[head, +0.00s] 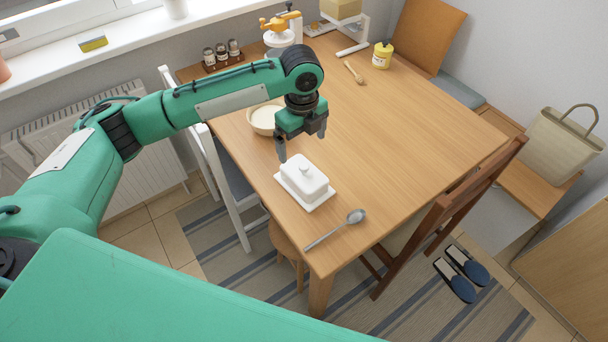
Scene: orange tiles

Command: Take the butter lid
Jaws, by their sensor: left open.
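A white butter dish sits on the wooden table near its left front corner. Its domed lid (306,178) has a small round knob on top and rests on a flat white base plate (321,202). My left gripper (304,144) is open and empty, pointing down just behind and above the lid, apart from the knob as far as I can see. My right gripper is not in view.
A spoon (337,229) lies in front of the butter dish near the table (420,130) edge. A cream bowl (264,119) stands behind my left gripper, partly covered by it. A wooden chair (450,200) is at the right front edge. The table's middle is clear.

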